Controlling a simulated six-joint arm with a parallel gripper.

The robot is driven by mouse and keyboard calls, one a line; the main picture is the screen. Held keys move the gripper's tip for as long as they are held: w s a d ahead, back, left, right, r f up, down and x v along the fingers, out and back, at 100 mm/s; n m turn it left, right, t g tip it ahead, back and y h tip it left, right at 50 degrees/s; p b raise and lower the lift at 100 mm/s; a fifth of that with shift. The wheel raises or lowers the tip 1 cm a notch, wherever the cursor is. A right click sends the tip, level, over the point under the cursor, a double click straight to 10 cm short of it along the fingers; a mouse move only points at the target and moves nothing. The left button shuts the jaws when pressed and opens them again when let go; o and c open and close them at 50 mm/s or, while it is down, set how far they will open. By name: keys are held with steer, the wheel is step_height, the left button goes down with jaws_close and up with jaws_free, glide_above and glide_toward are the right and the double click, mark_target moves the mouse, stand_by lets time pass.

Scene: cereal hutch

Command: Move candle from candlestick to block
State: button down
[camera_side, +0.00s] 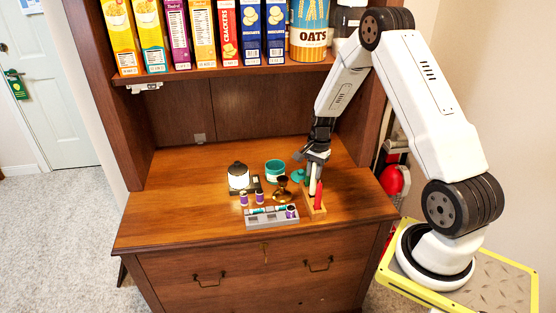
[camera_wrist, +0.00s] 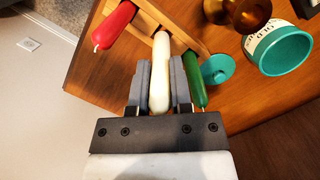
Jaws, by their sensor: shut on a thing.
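My gripper (camera_side: 313,164) points down over the right of the hutch top, shut on a white candle (camera_side: 313,184). The wrist view shows the white candle (camera_wrist: 160,70) upright between both fingers (camera_wrist: 160,85). Its base is over or in the wooden block (camera_side: 318,210); I cannot tell whether it is seated. A red candle (camera_side: 318,196) stands in the block, and a green candle (camera_wrist: 194,78) shows on the other side of the white one in the wrist view. The brass candlestick (camera_side: 282,190) stands left of the block, with no candle in it.
A grey tray (camera_side: 272,220) with small spools is in front of the candlestick. A teal tin (camera_side: 275,170), its teal lid (camera_wrist: 218,68) and a black-and-white lantern-like jar (camera_side: 238,177) stand behind. Cereal boxes line the shelf above. The left of the top is clear.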

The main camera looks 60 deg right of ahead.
steer(key=shift+f, duration=1.7)
stand_by(0.9)
steer(key=shift+c, duration=0.7)
jaws_free()
steer(key=shift+r, duration=0.15)
steer(key=shift+d+r, duration=0.2)
steer(key=shift+r, duration=1)
steer(key=shift+d+r, duration=0.15)
steer(key=shift+r, duration=1)
